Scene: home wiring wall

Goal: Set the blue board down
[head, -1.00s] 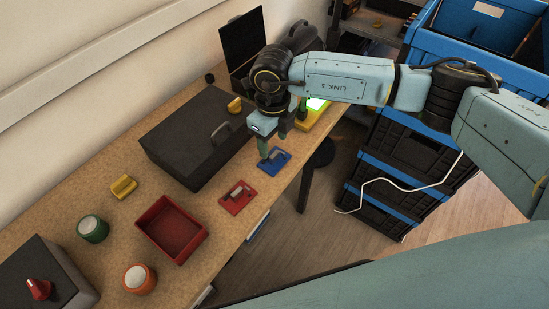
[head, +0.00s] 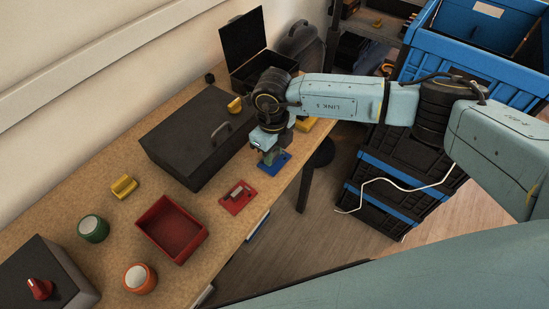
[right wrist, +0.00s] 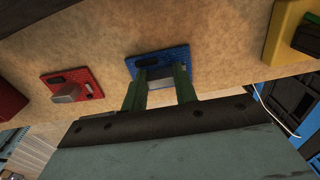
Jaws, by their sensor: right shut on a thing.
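The blue board (head: 282,166) is near the front edge of the wooden table, to the right of the dark case. My right gripper (head: 269,156) is above it, pointing down. In the right wrist view the green fingers (right wrist: 160,76) stand either side of a grey block (right wrist: 160,84) on the blue board (right wrist: 146,60), shut on it. The board looks flat and at or very near the tabletop; I cannot tell if there is a gap. The fingers hide part of the board in the head view. My left gripper is not in view.
A red board (head: 238,199) lies just left of the blue one, a red tray (head: 155,228) further left. The dark case (head: 190,130) stands behind. A yellow device (head: 304,125) is to the right. The table's front edge (head: 248,227) is close.

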